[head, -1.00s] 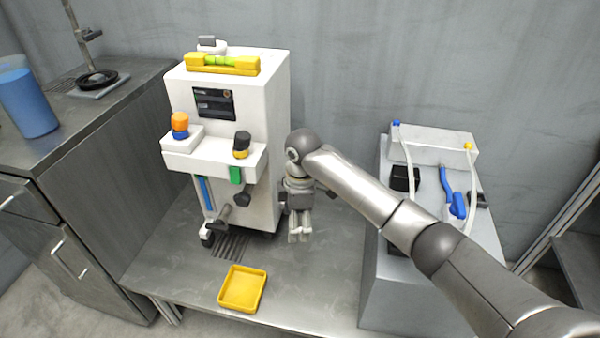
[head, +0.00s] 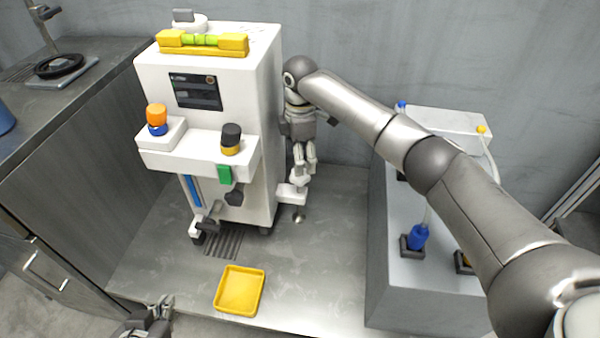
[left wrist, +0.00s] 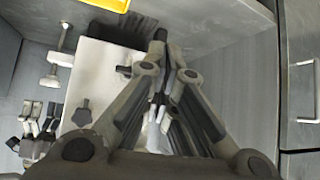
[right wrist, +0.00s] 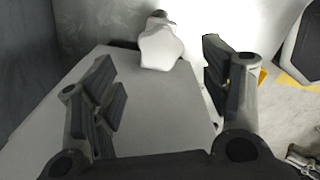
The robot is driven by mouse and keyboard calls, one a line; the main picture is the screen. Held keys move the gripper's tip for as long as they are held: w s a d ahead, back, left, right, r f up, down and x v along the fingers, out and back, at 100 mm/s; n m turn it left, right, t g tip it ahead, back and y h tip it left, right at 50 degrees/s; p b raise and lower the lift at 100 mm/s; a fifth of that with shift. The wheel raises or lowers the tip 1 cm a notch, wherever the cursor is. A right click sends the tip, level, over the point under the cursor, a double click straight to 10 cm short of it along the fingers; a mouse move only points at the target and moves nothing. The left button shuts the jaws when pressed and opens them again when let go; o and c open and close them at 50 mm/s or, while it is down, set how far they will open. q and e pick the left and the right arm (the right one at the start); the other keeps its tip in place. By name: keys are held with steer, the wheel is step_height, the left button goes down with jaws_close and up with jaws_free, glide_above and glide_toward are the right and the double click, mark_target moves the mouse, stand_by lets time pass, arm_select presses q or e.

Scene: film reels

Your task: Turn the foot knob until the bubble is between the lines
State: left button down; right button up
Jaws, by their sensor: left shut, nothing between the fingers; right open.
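The yellow bubble level (head: 172,46) sits on top of the white machine (head: 262,110); its green vial (head: 203,40) shows dark lines, but I cannot tell where the bubble stands. A white foot knob (head: 292,193) is low at the machine's right side, above a small metal foot (head: 299,214). My right gripper (head: 305,168) points down just above this knob. In the right wrist view its fingers are open, with the white lobed knob (right wrist: 160,46) ahead between them, not gripped. My left gripper (head: 158,307) is shut and empty at the lower left, also in its wrist view (left wrist: 160,45).
A yellow tray (head: 240,291) lies on the metal table (head: 180,265) in front of the machine. A grey block (head: 395,280) with cables and a blue plug (head: 418,237) stands at the right. A dark cabinet (head: 70,180) is at the left.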

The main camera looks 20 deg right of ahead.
mark_target(300, 178)
step_height(300, 178, down, 5)
steer(key=shift+f+b, duration=0.15)
steer(key=shift+b, duration=0.55)
arm_select(q)
steer(key=w+d+r+t+h, duration=0.1)
steer(key=w+d+r+t, duration=0.1)
steer(key=w+r+t, duration=0.2)
steer(key=shift+w+d+r+t, duration=0.2)
steer(key=shift+w+r+t, duration=0.1)
steer(key=shift+w+r, duration=0.75)
arm_select(e)
steer(key=shift+f, duration=0.3)
arm_select(q)
steer(key=shift+s+r, duration=0.2)
arm_select(e)
steer(key=shift+c, duration=0.2)
steer(key=c, duration=1)
